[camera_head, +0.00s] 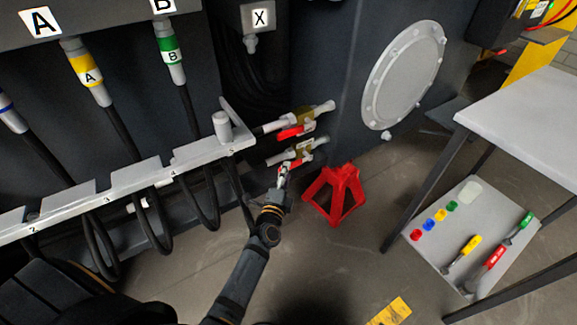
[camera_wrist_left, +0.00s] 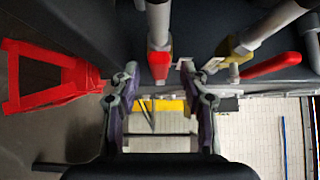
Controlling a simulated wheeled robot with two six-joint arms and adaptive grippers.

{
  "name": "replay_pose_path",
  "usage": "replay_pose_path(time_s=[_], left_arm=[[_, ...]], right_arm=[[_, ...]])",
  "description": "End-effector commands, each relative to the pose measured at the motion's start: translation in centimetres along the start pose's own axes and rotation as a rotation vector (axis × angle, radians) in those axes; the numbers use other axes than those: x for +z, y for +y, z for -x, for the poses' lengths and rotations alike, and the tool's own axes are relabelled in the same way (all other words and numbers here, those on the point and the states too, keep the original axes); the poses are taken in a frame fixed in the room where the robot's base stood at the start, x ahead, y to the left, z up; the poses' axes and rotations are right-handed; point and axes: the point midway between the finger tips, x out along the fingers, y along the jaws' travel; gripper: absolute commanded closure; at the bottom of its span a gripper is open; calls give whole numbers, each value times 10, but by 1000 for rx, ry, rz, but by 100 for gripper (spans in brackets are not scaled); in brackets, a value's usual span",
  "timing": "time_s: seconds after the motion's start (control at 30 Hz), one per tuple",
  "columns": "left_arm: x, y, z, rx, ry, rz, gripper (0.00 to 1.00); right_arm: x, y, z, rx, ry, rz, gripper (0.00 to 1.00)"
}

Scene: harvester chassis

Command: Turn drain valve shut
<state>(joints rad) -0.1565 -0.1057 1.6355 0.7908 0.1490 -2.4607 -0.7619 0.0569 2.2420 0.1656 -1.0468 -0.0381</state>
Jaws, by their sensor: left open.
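Two valves with brass bodies and red lever handles sit on pale pipes at the chassis wall, an upper valve (camera_head: 303,114) and a lower valve (camera_head: 305,152). I cannot tell by a label which is the drain valve. My left gripper (camera_head: 284,172) is just below the lower valve, pointing up at it. In the left wrist view its fingers (camera_wrist_left: 162,88) are spread apart. A red handle end (camera_wrist_left: 159,66) shows between and just beyond them, with no clear contact. Another red handle (camera_wrist_left: 270,66) with a brass body (camera_wrist_left: 232,48) lies right of the fingers. My right gripper is not in view.
A red jack stand (camera_head: 337,192) stands close to the right of my left gripper. A white numbered bracket (camera_head: 125,180) with black hoses is to the left. A table (camera_head: 530,110) with a lower shelf of tools (camera_head: 455,270) stands at the right.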

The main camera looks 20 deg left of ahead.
Motion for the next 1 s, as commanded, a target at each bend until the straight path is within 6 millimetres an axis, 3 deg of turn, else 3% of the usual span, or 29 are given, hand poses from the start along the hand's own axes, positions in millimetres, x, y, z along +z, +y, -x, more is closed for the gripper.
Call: replay_pose_path(time_s=[0.2, 0.53, 0.87, 1.0], left_arm=[[0, 2, -31, 0, 0, -1, 56], [0, 1, -36, 1, 0, 0, 56], [0, 1, -36, 1, 0, 0, 99], [0, 1, -35, 1, 0, 0, 100]], right_arm=[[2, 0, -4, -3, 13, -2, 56], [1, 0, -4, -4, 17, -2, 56], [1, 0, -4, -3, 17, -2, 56], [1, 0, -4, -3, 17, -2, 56]])
